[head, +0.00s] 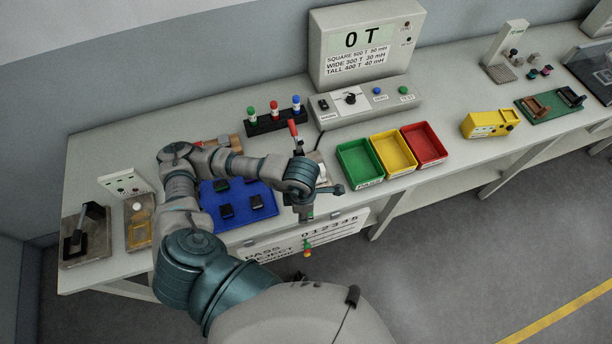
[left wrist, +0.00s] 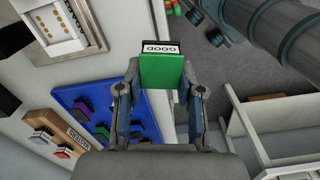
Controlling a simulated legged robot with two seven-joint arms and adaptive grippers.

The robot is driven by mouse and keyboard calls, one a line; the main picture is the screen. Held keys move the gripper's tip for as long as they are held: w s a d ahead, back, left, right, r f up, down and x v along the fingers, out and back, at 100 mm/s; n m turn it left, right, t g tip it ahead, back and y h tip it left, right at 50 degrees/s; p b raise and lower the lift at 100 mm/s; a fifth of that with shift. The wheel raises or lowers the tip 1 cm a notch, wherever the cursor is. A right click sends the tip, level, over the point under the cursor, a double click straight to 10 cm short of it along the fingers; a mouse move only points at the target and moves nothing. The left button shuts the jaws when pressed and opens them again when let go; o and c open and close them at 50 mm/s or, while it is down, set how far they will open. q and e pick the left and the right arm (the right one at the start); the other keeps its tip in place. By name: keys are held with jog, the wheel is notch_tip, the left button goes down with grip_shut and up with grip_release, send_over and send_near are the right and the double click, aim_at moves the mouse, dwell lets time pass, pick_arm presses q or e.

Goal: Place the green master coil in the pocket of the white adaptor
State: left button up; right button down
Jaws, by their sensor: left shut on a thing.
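The green master coil (left wrist: 163,70) is in the left wrist view, a green block with a black end labelled GOOD. My left gripper (left wrist: 163,84) is shut on it, one finger on each side. In the head view this gripper (head: 307,207) is at the front edge of the bench, partly covered by my own arm. A white part (head: 318,168) shows behind my wrist near a red-handled lever; I cannot tell whether it is the white adaptor. My right gripper is not in view.
A blue mat (head: 262,207) with several dark blocks lies left of the gripper. Green (head: 343,150), yellow (head: 378,136) and red (head: 408,130) trays stand to the right. A meter box (head: 318,85) stands behind. A white sign (head: 345,228) hangs at the front edge.

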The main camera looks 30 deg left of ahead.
pick_arm(q)
jog(key=w+a+n+p, duration=0.1)
jog(key=w+a, duration=0.1)
jog(key=w, duration=0.2)
jog(key=w+a, duration=0.3)
jog(key=w, duration=0.1)
jog(key=w+a+f+n+p, duration=0.1)
jog(key=w+a, duration=0.1)
jog(key=w, duration=0.2)
jog(key=shift+w+a+f+n+p, duration=0.1)
jog(key=shift+a+n+p, duration=0.05)
jog(key=shift+n+p, duration=0.2)
notch_tip(320, 180, down, 3)
jog(key=shift+f+p, duration=0.2)
jog(key=shift+p, duration=0.2)
jog(key=shift+w+f, duration=0.1)
jog(key=shift+f+b, duration=0.3)
jog(key=shift+b, duration=0.1)
jog(key=o, duration=1.2)
jog(key=shift+s, duration=0.25)
jog(key=shift+w+f, duration=0.1)
jog(key=shift+w, duration=0.05)
